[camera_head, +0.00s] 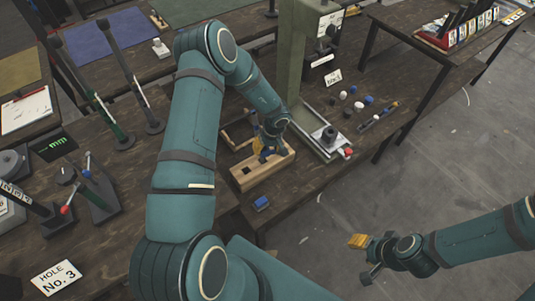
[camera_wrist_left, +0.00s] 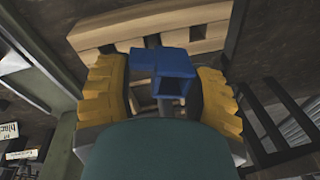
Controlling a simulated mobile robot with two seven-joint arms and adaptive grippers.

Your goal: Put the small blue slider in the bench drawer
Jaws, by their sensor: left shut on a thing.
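My left gripper (camera_head: 270,150) is shut on a small blue slider. In the left wrist view the blue slider (camera_wrist_left: 172,65) sits between the two yellow fingers, a square opening in its end. In the head view it is mostly hidden by the gripper. Gripper and slider are over a light wooden box (camera_head: 250,180) at the bench's front; whether they touch it I cannot tell. I cannot tell if this box is the bench drawer. Another blue block (camera_head: 261,204) lies near the bench edge. My right gripper (camera_head: 364,259) is open and empty, over the floor.
A green press (camera_head: 296,50) with a pale base plate (camera_head: 325,150) stands right of the box. Several small white, blue and dark parts lie beyond it. Dark upright levers (camera_head: 115,120) stand on the left. Open floor (camera_head: 440,150) lies to the right.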

